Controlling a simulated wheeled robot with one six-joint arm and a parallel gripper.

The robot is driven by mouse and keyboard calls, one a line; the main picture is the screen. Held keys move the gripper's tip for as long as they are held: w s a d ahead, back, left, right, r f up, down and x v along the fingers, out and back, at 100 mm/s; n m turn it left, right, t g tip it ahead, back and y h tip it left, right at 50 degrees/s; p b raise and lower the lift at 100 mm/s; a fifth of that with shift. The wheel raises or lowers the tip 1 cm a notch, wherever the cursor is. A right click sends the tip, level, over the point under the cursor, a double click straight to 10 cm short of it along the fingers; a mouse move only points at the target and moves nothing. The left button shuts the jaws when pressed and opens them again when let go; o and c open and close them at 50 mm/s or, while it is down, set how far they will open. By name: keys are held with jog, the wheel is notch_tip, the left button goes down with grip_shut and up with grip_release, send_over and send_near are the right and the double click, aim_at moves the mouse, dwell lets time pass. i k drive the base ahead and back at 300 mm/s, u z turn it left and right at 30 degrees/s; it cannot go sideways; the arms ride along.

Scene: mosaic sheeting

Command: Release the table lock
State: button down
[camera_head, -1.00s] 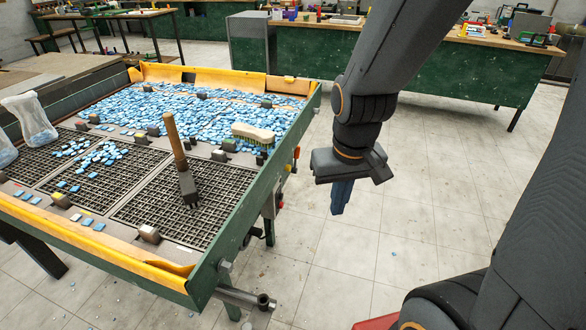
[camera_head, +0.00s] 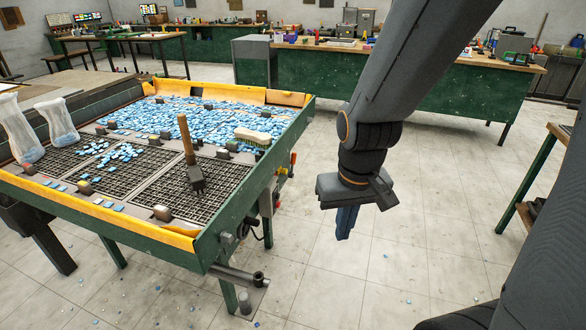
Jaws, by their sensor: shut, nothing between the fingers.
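The mosaic table (camera_head: 225,238) stands at the left, with a green frame, yellow edging, dark grids and many blue tiles. On its right side is a control box with red and yellow knobs (camera_head: 277,190) and a small orange-tipped lever (camera_head: 293,160). A grey tube (camera_head: 238,274) sticks out low at the near right corner, above an upright post on the floor. I cannot tell which of these parts is the lock. My gripper (camera_head: 345,224) hangs to the right of the table, pointing down over open floor. Its blue fingers are shut and empty, apart from the table.
A wooden-handled tool (camera_head: 190,150) and a brush (camera_head: 253,137) rest on the table. Clear bags (camera_head: 57,122) stand at its left. A green workbench (camera_head: 420,92) runs along the back. Another table (camera_head: 540,170) stands at the right. The tiled floor between is mostly clear.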

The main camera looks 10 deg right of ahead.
aim_at(284, 171)
jog(key=z, duration=0.5)
jog(key=i, duration=1.65)
jog(key=u, duration=0.15)
